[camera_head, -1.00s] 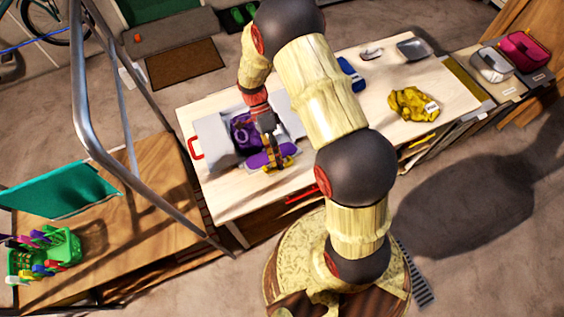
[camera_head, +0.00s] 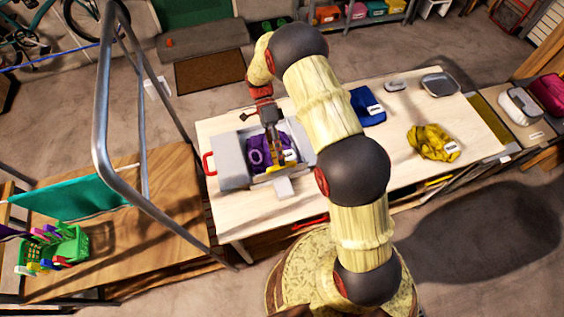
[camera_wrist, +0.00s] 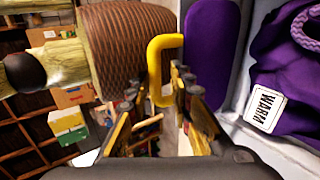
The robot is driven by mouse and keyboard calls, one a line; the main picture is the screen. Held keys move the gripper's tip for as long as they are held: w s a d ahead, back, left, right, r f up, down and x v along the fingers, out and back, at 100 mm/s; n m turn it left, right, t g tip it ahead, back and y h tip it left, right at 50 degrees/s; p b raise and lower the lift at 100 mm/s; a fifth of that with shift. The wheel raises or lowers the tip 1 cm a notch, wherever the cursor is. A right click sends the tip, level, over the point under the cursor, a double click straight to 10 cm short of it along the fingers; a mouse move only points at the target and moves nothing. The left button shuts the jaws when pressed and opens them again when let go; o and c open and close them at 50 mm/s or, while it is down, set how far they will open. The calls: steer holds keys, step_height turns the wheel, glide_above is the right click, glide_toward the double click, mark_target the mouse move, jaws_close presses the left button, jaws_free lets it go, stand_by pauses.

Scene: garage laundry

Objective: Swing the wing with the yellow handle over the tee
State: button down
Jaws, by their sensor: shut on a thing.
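The grey folding board (camera_head: 232,170) lies on the table with the purple tee (camera_head: 258,155) on it. The tee also shows in the wrist view (camera_wrist: 285,75), with a white WARM tag. The wing at the board's near side shows its purple inner face in the wrist view (camera_wrist: 210,40); it appears raised and tilted beside the tee, not over it. Its yellow handle (camera_wrist: 165,70) is a loop at the fingertips. My gripper (camera_wrist: 184,88) is shut on this handle. In the head view my gripper (camera_head: 277,162) partly hides the tee and wing.
A red handle (camera_head: 209,164) sticks out at the board's left. A blue folded cloth (camera_head: 367,107), a yellow cloth (camera_head: 432,143) and a grey tray (camera_head: 440,85) lie to the right. A metal frame (camera_head: 103,110) stands left of the table. The table's far left corner is clear.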

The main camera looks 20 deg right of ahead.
steer(key=shift+w+f+g, duration=0.3)
steer(key=shift+w+f, duration=0.3)
steer(key=shift+w, duration=0.2)
steer(key=shift+w+f+g, duration=0.3)
steer(key=shift+w+f, duration=0.25)
steer(key=shift+w, duration=0.35)
stand_by(0.4)
steer(key=c, duration=1.7)
jaws_free()
steer(key=shift+c, duration=0.2)
steer(key=shift+w+f, duration=0.1)
steer(key=shift+w, duration=0.05)
steer(key=shift+c, duration=0.3)
steer(key=shift+c, duration=0.8)
